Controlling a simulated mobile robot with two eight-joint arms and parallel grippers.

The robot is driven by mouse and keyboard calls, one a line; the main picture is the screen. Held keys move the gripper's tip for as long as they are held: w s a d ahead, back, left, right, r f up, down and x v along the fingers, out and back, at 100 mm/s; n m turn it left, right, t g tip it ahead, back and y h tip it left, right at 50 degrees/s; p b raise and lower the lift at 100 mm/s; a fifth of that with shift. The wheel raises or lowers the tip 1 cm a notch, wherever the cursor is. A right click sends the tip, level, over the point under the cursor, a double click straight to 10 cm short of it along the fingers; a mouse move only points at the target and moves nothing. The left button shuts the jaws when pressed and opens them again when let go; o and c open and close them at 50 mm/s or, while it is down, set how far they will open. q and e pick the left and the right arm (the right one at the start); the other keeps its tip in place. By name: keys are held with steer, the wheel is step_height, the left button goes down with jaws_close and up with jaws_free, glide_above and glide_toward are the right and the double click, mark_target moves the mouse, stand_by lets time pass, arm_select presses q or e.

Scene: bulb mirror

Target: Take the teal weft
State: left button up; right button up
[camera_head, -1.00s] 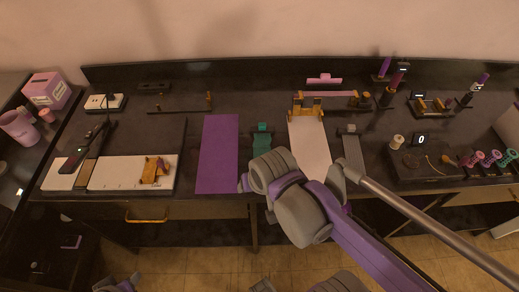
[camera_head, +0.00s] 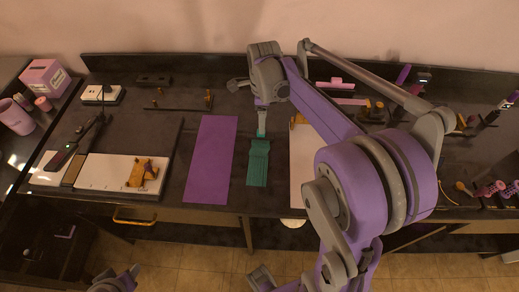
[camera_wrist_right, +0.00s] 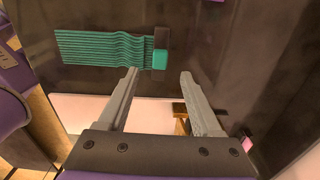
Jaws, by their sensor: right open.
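The teal weft (camera_head: 258,165) lies flat on the dark worktop, between a purple mat and a white mat. In the right wrist view the weft (camera_wrist_right: 100,48) is a band of teal strands ending in a dark block with a small teal tab (camera_wrist_right: 160,59). My right gripper (camera_head: 261,128) points down at the weft's far end. In the wrist view its fingers (camera_wrist_right: 159,74) are apart with nothing held between them, and the tab lies just beyond them. Whether a finger touches the weft I cannot tell. My left gripper does not show clearly.
The purple mat (camera_head: 211,160) lies left of the weft. The white mat (camera_head: 300,165) lies right, partly behind my right arm. A white board (camera_head: 105,173) with a brass piece (camera_head: 140,173) is further left. My arm hides much of the right side.

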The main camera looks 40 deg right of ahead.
steer(key=shift+f, duration=3.1)
steer(key=shift+a, duration=0.1)
jaws_close()
